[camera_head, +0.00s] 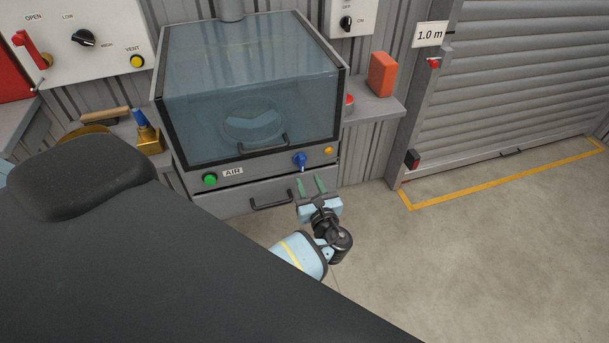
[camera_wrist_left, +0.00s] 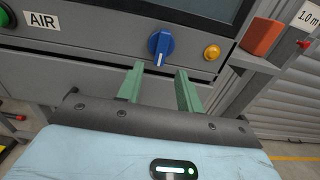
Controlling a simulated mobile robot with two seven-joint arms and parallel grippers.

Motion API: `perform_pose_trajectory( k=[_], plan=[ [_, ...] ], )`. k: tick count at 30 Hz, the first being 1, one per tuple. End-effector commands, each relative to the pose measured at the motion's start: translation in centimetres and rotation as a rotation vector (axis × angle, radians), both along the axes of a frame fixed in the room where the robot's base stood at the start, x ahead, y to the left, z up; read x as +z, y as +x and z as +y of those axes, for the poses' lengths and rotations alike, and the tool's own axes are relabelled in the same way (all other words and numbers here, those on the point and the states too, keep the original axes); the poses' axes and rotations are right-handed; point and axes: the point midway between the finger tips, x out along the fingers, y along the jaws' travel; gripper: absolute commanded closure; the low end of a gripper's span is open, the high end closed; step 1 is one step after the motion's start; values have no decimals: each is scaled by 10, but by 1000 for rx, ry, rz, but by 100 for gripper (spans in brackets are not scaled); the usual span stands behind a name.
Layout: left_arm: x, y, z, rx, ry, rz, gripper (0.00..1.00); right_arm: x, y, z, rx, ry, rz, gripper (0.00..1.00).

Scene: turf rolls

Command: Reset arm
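My left gripper (camera_head: 311,180) is in front of the lower front of a grey cabinet with a clear hood (camera_head: 250,85). Its two green fingers are apart with nothing between them, and they point at the cabinet's control panel. In the left wrist view the gripper (camera_wrist_left: 159,70) has its fingers just below a blue knob (camera_wrist_left: 160,45); a gap to the knob seems to remain, but contact is hard to judge. The blue knob also shows in the head view (camera_head: 300,160). My right gripper is not in view.
The panel has a green button (camera_head: 210,180), an AIR label (camera_head: 232,171) and an orange button (camera_head: 328,151). A drawer handle (camera_head: 270,201) is low on the cabinet. A red-orange block (camera_head: 382,74) stands on a side shelf. Open floor (camera_head: 480,260) lies right, before a roller shutter (camera_head: 530,80).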

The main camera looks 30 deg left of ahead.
Motion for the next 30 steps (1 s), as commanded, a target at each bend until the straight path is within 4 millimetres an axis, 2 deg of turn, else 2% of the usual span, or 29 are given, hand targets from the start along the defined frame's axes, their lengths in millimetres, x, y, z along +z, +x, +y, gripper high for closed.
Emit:
perform_pose_trajectory(
  k=[7,23,26,29,30],
  plan=[
    [-1,-12,-13,1,0,1,64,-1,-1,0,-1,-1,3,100],
    [-3,-14,-14,0,-9,2,64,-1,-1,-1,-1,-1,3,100],
    [-19,-24,-14,-7,-86,6,64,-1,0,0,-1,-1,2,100],
    [-55,-49,-17,-13,-276,5,64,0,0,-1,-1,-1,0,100],
    [-74,-63,-20,-10,-383,0,64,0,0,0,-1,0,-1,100]
  ],
)
